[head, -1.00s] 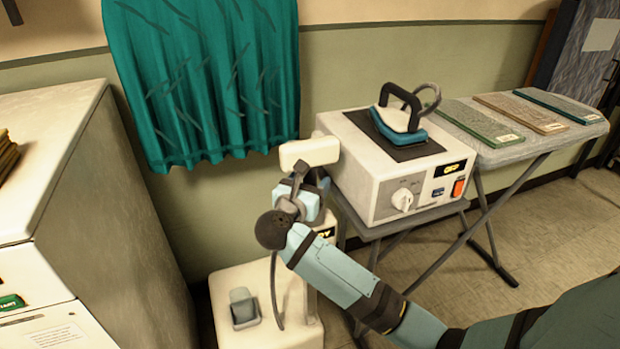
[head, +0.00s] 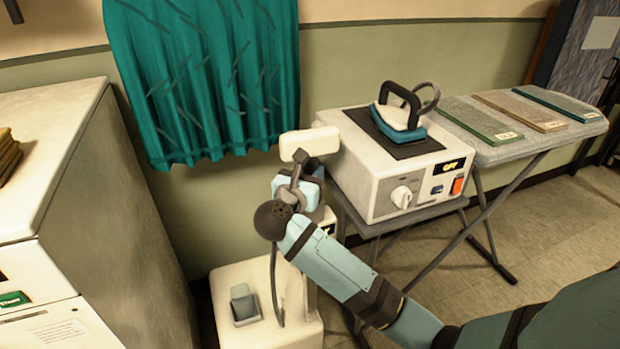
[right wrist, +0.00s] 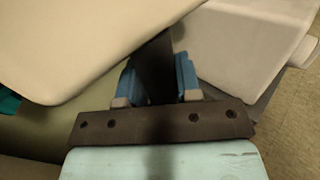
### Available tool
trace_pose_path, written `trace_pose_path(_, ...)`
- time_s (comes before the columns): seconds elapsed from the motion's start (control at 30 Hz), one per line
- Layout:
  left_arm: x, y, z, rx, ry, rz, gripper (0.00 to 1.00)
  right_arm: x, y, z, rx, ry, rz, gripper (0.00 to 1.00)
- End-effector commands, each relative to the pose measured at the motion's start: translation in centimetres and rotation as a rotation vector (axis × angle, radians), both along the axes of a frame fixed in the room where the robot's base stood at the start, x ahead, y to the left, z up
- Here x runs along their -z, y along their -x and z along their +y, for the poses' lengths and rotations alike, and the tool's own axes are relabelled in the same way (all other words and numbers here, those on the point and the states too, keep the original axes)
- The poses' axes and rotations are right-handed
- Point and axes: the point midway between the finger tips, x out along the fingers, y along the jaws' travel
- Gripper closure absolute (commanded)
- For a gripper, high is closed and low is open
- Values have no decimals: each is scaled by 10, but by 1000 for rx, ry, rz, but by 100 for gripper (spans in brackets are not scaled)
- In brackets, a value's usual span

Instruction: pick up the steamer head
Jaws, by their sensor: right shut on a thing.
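The steamer head (head: 309,144) is a cream block with rounded corners on a dark handle, in the head view left of the iron station. In the right wrist view its pale face (right wrist: 90,45) fills the upper left, with the dark handle running down between the fingers. My right gripper (right wrist: 155,90) is shut on that dark handle, blue pads on both sides. In the head view the right gripper (head: 300,180) is partly hidden behind its own wrist. The left gripper is not in view.
A white steamer base (head: 262,290) with a small grey cradle stands on the floor below. A boxy iron station (head: 385,180) with an iron (head: 400,112) is close on the right. A teal wrinkled cloth (head: 205,80) hangs behind. A pale cabinet (head: 60,180) stands left.

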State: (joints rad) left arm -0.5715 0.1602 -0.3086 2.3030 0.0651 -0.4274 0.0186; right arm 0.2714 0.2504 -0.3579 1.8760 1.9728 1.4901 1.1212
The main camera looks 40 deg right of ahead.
Motion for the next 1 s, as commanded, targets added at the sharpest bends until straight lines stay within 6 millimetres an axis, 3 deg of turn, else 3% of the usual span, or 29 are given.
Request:
trace_pose_path(0.37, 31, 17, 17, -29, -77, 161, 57, -87, 0, 1, -1, -4, -9, 100)
trace_pose_path(0.6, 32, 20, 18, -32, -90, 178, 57, -147, 0, 0, 0, -2, -7, 100)
trace_pose_path(0.8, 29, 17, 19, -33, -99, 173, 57, -173, 0, 0, 0, -2, -5, 100)
trace_pose_path(1.0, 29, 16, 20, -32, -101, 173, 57, -181, 0, 0, 0, 0, -2, 100)
